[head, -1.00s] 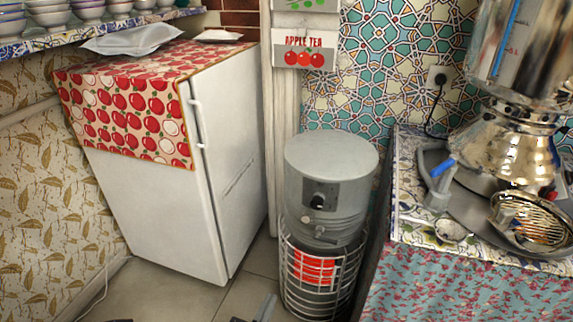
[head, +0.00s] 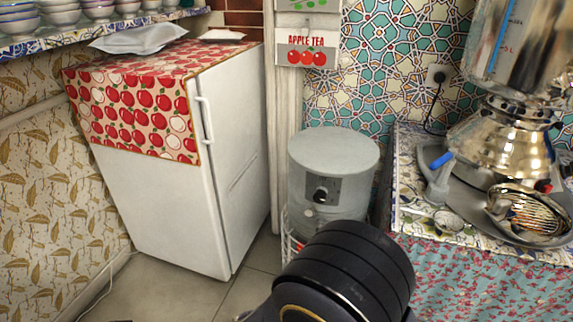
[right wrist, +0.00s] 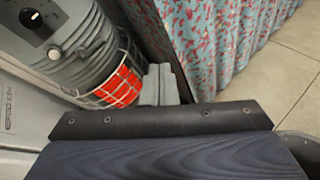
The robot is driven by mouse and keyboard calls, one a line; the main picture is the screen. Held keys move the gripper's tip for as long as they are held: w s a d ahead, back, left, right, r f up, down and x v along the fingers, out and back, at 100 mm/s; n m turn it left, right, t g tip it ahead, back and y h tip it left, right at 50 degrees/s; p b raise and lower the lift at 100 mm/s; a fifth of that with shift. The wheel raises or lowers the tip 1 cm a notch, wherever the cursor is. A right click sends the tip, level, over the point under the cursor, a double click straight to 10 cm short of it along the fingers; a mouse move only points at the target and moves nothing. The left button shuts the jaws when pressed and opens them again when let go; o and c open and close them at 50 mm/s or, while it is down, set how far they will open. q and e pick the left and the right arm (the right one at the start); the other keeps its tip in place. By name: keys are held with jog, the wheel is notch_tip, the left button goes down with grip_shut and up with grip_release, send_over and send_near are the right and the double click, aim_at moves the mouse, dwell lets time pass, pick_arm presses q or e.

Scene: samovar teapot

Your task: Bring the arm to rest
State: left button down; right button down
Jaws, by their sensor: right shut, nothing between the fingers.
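My right gripper (right wrist: 160,85) shows in the right wrist view with its grey fingers shut together and nothing between them. It is in front of the grey heater and near the pink floral cloth. In the head view, a dark rounded link of my arm (head: 345,270) rises at the bottom centre and covers the lower part of the heater. The right gripper's fingers cannot be made out there. My left gripper is not in view.
The grey heater (head: 332,165) with its wire guard (right wrist: 122,85) stands between the white fridge (head: 155,205) and the table with the floral cloth (head: 480,285). A samovar (head: 510,130) and a tray (head: 467,190) are on the table. Some floor (head: 165,290) is clear.

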jog(key=s+d+r+m+g+y, duration=0.4)
jog(key=s+d+m+g+y, duration=0.5)
jog(key=d+m, duration=0.4)
jog(key=s+r+m+t+y+p, duration=0.25)
jog(key=r+m+p, duration=0.35)
jog(key=r+p, duration=0.75)
jog(key=s+r+m+t+y+p, duration=0.25)
jog(key=r+m+t+p, duration=0.2)
jog(key=r+p, duration=0.9)
notch_tip(320, 180, down, 15)
jog(key=s+g+b, duration=0.1)
jog(key=s+b, duration=0.1)
jog(key=b, duration=1.9)
jog(key=shift+a+m, duration=0.3)
jog(key=shift+m, duration=0.15)
jog(key=shift+s, duration=0.1)
notch_tip(320, 180, up, 18)
jog(key=p, duration=1.7)
jog(key=shift+f, duration=0.2)
